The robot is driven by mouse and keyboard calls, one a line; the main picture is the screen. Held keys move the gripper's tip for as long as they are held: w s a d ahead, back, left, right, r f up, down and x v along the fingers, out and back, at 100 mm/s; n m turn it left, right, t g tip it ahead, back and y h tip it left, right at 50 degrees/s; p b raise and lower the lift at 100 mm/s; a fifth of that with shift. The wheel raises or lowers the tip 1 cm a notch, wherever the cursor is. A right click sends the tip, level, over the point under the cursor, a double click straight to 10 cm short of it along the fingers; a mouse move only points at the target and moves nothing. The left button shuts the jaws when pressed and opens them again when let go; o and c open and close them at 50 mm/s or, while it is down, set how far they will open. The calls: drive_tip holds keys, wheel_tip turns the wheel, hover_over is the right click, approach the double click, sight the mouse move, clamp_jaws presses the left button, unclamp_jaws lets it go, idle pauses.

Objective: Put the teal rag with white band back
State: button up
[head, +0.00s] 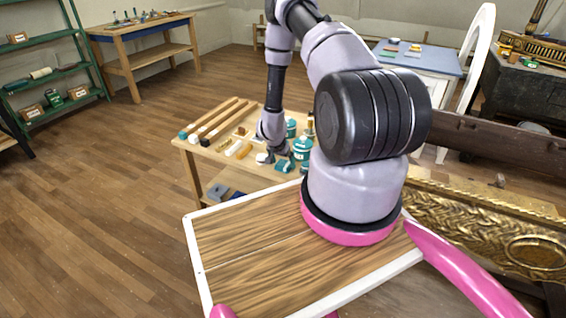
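A small teal thing with a pale mark (285,166) lies on the near part of the low wooden workbench; it looks like the teal rag with white band, but it is small and partly hidden. My gripper (278,154) points down over the bench, just above or touching the teal thing; I cannot tell which. Its fingers are too small and dark to show whether they are open or shut.
Teal bottles (303,148) stand close right of my gripper. Long wooden bars (215,120) and small pieces lie left on the bench (205,163). A gilt carved console piece (490,225) stands at right. Green shelves (50,82) stand far left. The floor left is clear.

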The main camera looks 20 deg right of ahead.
drive_tip(key=shift+r, duration=0.1)
drive_tip(key=v, duration=1.2)
drive_tip(key=w+a+r+n+t+y, duration=0.1)
drive_tip(key=a+r, duration=0.2)
drive_tip(key=r, duration=0.7)
drive_tip(key=a+r+n+t+y, duration=0.1)
drive_tip(key=a+r+y, duration=0.15)
drive_tip(key=r, duration=0.85)
drive_tip(key=w+a+r+n+t+y, duration=0.1)
drive_tip(key=a+r, duration=0.2)
drive_tip(key=r, duration=0.7)
drive_tip(key=s+a+r+n+t+y, duration=0.1)
drive_tip(key=s+a+r+n, duration=0.15)
drive_tip(key=s+r, duration=1.75)
drive_tip(key=s, duration=0.5)
drive_tip(key=shift+s+a+n, duration=0.15)
drive_tip(key=shift+s+n, duration=0.2)
